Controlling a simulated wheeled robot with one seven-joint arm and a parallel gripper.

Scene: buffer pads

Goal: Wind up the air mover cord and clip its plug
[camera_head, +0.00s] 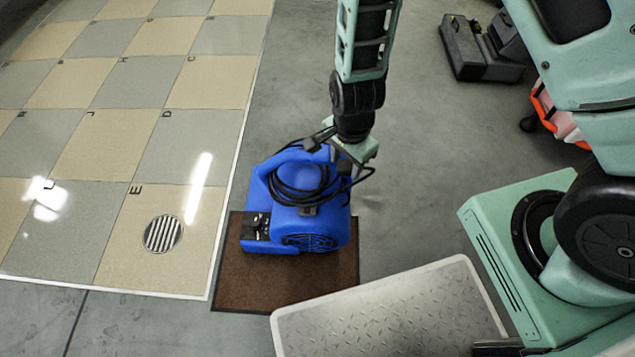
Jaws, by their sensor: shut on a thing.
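The blue air mover (262,204) stands on a brown mat (270,285). Its black cord (290,193) lies in several loops over the top and handle area of the blue housing, with a part reaching right toward my gripper. My gripper (345,160) is above the right upper side of the air mover, at the cord loops. It is shut on the cord, as far as I can see; the fingertips are small and partly hidden. A small dark piece (312,145), possibly the plug, shows at the gripper's left side.
A metal tread-plate platform (390,310) stands in front of the mat on the right. Tiled flooring with a round drain (163,234) lies on the left. A dark case (475,50) stands at the back right. Grey floor (425,165) is clear right of the air mover.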

